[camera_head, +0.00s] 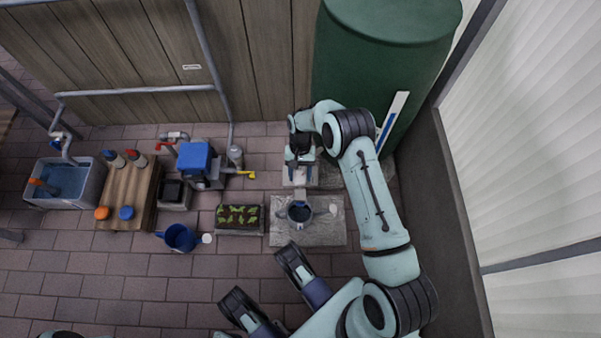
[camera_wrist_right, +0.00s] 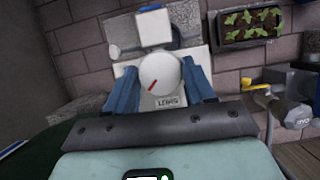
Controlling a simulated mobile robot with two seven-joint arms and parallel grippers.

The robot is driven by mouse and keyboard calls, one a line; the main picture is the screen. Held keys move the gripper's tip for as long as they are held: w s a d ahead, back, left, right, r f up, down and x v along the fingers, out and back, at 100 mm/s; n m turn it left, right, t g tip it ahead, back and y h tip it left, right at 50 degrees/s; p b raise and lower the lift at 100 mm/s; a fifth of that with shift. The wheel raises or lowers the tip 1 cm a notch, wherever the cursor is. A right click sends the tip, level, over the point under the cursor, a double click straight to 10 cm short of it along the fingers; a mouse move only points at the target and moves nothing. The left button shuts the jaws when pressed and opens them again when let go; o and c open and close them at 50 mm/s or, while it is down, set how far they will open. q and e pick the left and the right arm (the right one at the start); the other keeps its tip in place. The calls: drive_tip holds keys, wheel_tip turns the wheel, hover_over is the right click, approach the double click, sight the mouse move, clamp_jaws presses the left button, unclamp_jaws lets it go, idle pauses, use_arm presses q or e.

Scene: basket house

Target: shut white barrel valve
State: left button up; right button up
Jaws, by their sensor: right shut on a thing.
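The white barrel valve (camera_wrist_right: 163,75) is a round white knob with a red line, on a white plate with lettering. In the right wrist view, the two blue fingers of my right gripper (camera_wrist_right: 160,85) stand on either side of it, shut on it. In the head view, my right gripper (camera_head: 300,164) reaches down in front of the green barrel (camera_head: 382,60), and its fingers and wrist mostly hide the valve.
A seedling planter (camera_head: 239,231), a yellow-handled tap (camera_head: 247,174), a blue box (camera_head: 196,158) and a watering can (camera_head: 180,238) lie to the left. A wall (camera_head: 457,215) is close on the right.

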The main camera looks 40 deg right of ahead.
drive_tip(key=n+h, duration=0.1)
drive_tip(key=n, duration=0.1)
drive_tip(key=n+h, duration=0.1)
drive_tip(key=n, duration=0.2)
drive_tip(key=shift+w+a+n+g, duration=0.1)
drive_tip(key=shift+a+n+g, duration=0.05)
drive_tip(key=shift+n+g, duration=0.2)
use_arm(q)
drive_tip(key=shift+w+r, duration=0.1)
drive_tip(key=shift+w, duration=0.15)
use_arm(e)
drive_tip(key=shift+a+n+h, duration=0.1)
drive_tip(key=shift+n+h, duration=0.6)
drive_tip(key=shift+n, duration=1.05)
drive_tip(key=o, duration=1)
use_arm(q)
drive_tip(key=shift+t, duration=0.9)
drive_tip(key=w+p, duration=0.1)
drive_tip(key=w+r, duration=0.1)
drive_tip(key=w, duration=0.1)
drive_tip(key=w+r+p, duration=0.1)
drive_tip(key=shift+w+d+r+p, duration=0.25)
drive_tip(key=shift+w+d+p, duration=0.05)
drive_tip(key=shift+d+p, duration=0.05)
use_arm(e)
drive_tip(key=v, duration=1.3)
drive_tip(key=shift+w+r, duration=0.1)
drive_tip(key=shift+w, duration=0.1)
